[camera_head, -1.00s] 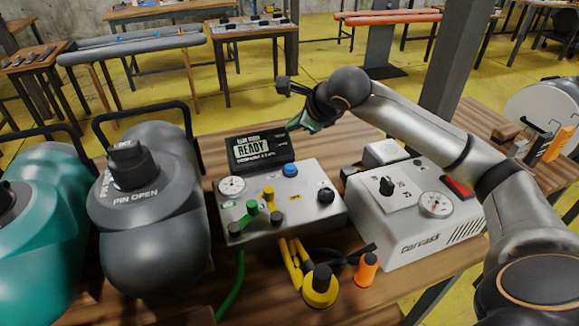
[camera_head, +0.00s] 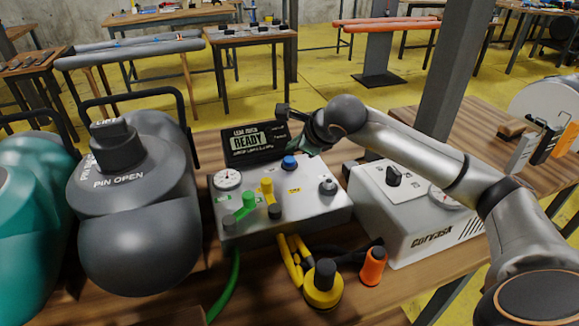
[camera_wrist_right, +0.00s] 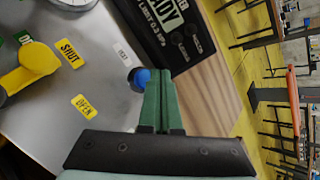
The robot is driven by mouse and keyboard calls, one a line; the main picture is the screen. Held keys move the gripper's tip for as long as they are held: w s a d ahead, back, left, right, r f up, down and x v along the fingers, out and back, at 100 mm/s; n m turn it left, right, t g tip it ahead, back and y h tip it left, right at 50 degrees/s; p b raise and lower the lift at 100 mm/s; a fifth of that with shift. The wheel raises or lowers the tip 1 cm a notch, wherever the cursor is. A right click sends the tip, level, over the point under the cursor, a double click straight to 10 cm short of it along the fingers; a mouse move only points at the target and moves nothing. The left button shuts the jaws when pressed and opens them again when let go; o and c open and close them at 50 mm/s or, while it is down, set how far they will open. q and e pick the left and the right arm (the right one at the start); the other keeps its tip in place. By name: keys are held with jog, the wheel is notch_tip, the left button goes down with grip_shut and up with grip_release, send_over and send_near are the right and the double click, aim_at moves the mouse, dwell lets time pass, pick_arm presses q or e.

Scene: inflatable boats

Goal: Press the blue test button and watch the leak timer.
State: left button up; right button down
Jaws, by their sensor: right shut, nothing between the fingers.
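The blue test button (camera_head: 289,162) is on top of the grey test box (camera_head: 309,207), below the display's right end. The black leak timer display (camera_head: 254,143) reads READY. My right gripper (camera_head: 294,148), with green fingers, is shut and empty, just above and behind the button. In the right wrist view, the shut fingertips (camera_wrist_right: 154,74) lie beside the blue button (camera_wrist_right: 139,78) and overlap its edge; I cannot tell whether they touch. The display (camera_wrist_right: 172,28) is partly cut off there. My left gripper is not in view.
A green lever (camera_head: 245,204), a yellow lever (camera_head: 267,190) and a round gauge (camera_head: 228,179) are on the box. A white Corvask unit (camera_head: 405,215) stands to the right. A grey cylinder (camera_head: 135,220) stands to the left. Yellow hoses (camera_head: 292,262) hang in front.

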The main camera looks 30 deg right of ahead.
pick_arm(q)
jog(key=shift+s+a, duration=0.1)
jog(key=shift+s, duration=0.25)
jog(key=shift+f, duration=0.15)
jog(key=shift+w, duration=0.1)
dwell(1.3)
pick_arm(e)
jog(key=shift+f, duration=0.1)
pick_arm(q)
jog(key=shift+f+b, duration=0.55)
pick_arm(e)
jog(key=shift+f, duration=0.35)
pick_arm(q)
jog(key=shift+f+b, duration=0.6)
pick_arm(e)
jog(key=shift+f, duration=0.55)
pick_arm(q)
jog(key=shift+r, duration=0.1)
pick_arm(e)
jog(key=shift+r, duration=0.15)
pick_arm(q)
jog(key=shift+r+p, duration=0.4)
jog(key=shift+p, duration=0.15)
pick_arm(e)
jog(key=shift+r, duration=0.8)
